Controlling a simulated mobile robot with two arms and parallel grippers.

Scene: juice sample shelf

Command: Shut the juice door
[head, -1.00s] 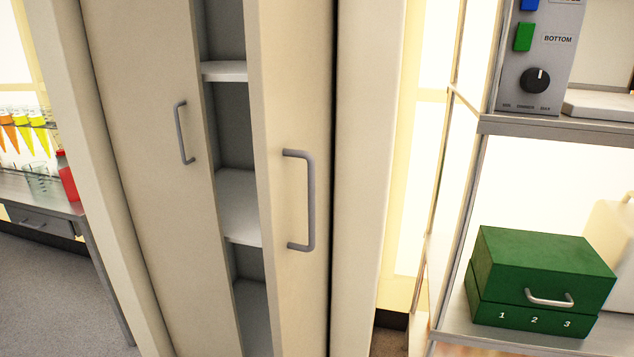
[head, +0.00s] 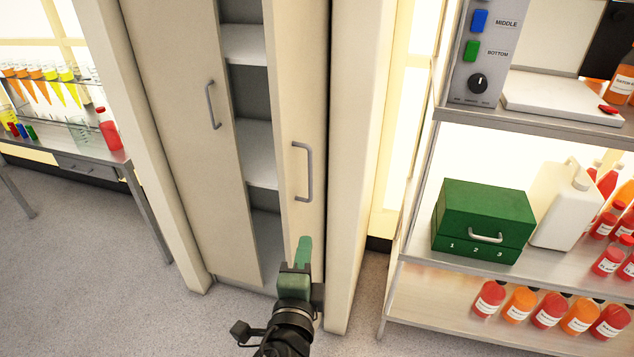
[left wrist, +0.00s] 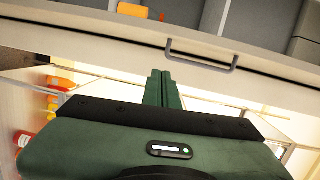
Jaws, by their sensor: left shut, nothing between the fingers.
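A tall cream cabinet stands in the middle of the head view. Its left door (head: 180,130) and right door (head: 302,110) stand apart, with grey shelves (head: 258,150) showing in the gap. Each door has a grey bar handle, one on the left door (head: 213,105) and one on the right door (head: 309,172). A bar handle (left wrist: 200,59) on a pale panel also shows in the left wrist view. My left gripper (head: 304,242) is shut and empty, its green fingers in front of the right door's lower part, below the handle. Contact cannot be told. My right gripper is not in view.
A rack at right holds a green box (head: 482,215), a white jug (head: 562,205) and several juice bottles (head: 548,310). A lab bench (head: 75,160) with tubes and a red bottle (head: 108,128) stands at left. Grey floor (head: 90,270) lies open between bench and cabinet.

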